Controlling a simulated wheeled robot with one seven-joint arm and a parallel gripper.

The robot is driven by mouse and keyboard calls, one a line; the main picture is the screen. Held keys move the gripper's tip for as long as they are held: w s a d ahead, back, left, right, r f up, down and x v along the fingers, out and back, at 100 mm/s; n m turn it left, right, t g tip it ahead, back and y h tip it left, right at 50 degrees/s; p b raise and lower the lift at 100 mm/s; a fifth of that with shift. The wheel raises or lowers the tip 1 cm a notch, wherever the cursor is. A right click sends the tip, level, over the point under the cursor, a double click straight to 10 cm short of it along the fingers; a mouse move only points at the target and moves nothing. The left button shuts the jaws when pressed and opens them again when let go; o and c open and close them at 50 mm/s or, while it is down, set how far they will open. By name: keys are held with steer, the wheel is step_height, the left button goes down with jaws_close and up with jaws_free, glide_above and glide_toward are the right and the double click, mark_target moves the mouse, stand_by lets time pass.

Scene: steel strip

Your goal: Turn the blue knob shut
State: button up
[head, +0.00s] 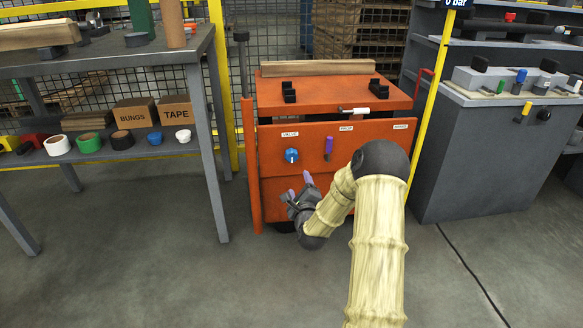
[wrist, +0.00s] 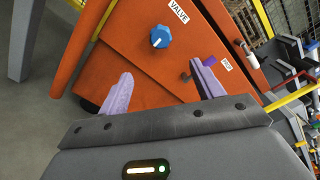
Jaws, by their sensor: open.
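The blue knob (head: 292,155) sits on the front of the orange cabinet (head: 335,91), below a label reading VALVE. It also shows in the wrist view (wrist: 161,37), with a white mark on its face. My gripper (head: 299,187) is below the knob in the head view, in front of the cabinet. In the wrist view my gripper (wrist: 162,90) is open, its two purple fingers apart and nothing between them. The knob appears beyond the fingertips, apart from them.
A purple handle (head: 328,147) hangs on the cabinet front right of the knob. A white-ended handle (head: 354,110) sticks out above it. A grey shelf table (head: 205,100) stands left, a grey bench (head: 450,150) right. A yellow post (head: 429,100) rises beside the cabinet.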

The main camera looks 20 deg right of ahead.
mark_target(292, 158)
stand_by(0.3)
steer(key=b+x, duration=0.6)
steer(key=x, duration=0.9)
steer(key=shift+w+f+b, duration=0.15)
steer(key=shift+w+b, duration=0.15)
steer(key=shift+b, duration=0.1)
steer(key=shift+b+x, duration=0.3)
steer(key=shift+x, duration=0.6)
steer(key=shift+d, duration=0.1)
steer(key=c, duration=1)
steer(key=shift+o, duration=0.2)
